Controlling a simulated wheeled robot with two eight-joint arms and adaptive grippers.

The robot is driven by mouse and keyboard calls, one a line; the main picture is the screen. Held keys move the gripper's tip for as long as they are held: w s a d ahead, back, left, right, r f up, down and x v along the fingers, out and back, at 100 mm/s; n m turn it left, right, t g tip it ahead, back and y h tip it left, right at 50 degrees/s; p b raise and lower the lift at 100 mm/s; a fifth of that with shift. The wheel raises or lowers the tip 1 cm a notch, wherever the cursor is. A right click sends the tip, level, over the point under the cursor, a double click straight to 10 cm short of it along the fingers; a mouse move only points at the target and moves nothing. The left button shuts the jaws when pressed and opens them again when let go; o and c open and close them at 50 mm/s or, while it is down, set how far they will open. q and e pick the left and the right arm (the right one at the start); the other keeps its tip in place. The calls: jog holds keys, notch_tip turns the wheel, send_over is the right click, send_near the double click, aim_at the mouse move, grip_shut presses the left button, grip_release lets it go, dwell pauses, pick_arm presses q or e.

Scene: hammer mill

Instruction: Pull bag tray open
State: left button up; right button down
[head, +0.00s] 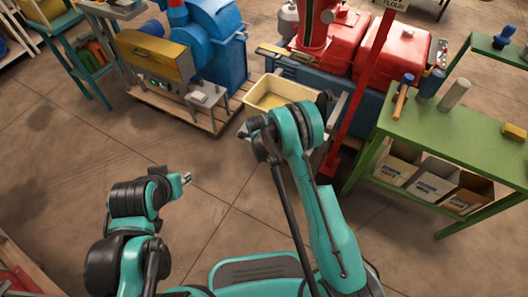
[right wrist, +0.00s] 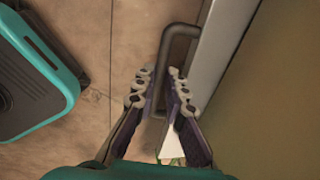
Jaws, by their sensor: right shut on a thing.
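The bag tray (head: 290,79) appears to be the cream, open box with a yellowish floor at the top centre of the head view, at the foot of the red machine. In the right wrist view its pale rim (right wrist: 214,55) runs up the picture, with a dark bent-bar handle (right wrist: 178,29) on its left side. My right gripper (right wrist: 160,84) has its fingers on either side of the handle bar and is shut on it. My right forearm hides this gripper in the head view. My left gripper (head: 186,179) hangs over bare floor, away from the tray; its jaws are too small to read.
A blue machine (head: 212,40) on a wooden pallet stands left of the tray. A red post (head: 358,100) and a green workbench (head: 430,130) with a hammer (head: 402,95) and boxes stand to the right. The floor (head: 220,205) between my arms is clear.

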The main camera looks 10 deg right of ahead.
jog(key=shift+s+a, duration=0.35)
jog(key=shift+s, duration=0.1)
jog(key=c, duration=1.9)
grip_release()
jog(key=shift+o, duration=0.2)
notch_tip(320, 180, up, 12)
jog(key=s+a, duration=0.1)
jog(key=shift+s+a, duration=0.15)
jog(key=shift+s, duration=0.2)
jog(key=shift+f, duration=0.1)
